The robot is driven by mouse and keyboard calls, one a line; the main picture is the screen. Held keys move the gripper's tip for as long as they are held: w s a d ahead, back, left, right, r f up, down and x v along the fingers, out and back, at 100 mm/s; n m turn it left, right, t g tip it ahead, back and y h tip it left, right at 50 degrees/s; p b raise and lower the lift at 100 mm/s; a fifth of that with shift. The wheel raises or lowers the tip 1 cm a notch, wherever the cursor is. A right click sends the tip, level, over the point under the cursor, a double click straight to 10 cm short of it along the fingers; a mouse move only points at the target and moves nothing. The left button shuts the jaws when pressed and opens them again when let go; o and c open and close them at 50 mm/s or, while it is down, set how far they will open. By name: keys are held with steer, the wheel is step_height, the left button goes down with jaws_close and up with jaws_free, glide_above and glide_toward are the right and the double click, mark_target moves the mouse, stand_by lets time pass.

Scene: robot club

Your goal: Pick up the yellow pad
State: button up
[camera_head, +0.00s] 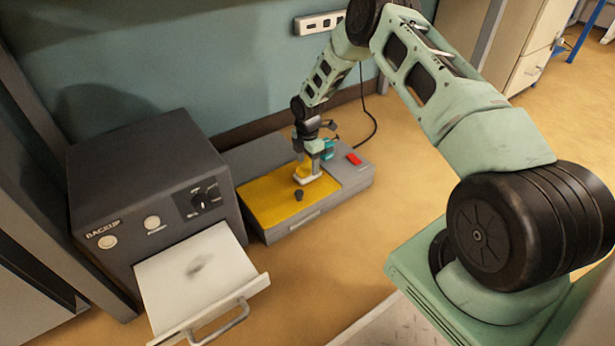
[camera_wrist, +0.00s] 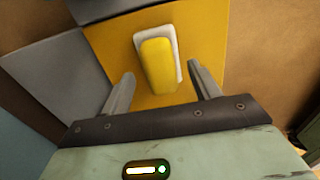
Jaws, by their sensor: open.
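A small yellow pad on a white base (camera_wrist: 157,60) lies on the yellow top plate (camera_wrist: 105,45) of a low grey device. In the head view the pad (camera_head: 303,168) sits near the middle of the device, partly hidden by my gripper (camera_head: 312,163). In the wrist view my gripper (camera_wrist: 160,75) is open, with one finger to the left and one to the right of the pad's near end. Gaps show on both sides. I cannot tell how far above the plate the fingertips are.
A blue-green wall with a socket strip (camera_head: 318,23) is behind.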

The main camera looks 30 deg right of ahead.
mark_target(307, 165)
step_height(307, 165, down, 2)
steer(key=shift+r, duration=0.1)
steer(key=c, duration=1.1)
steer(key=shift+c, duration=0.2)
step_height(307, 165, up, 10)
steer(key=p, duration=0.6)
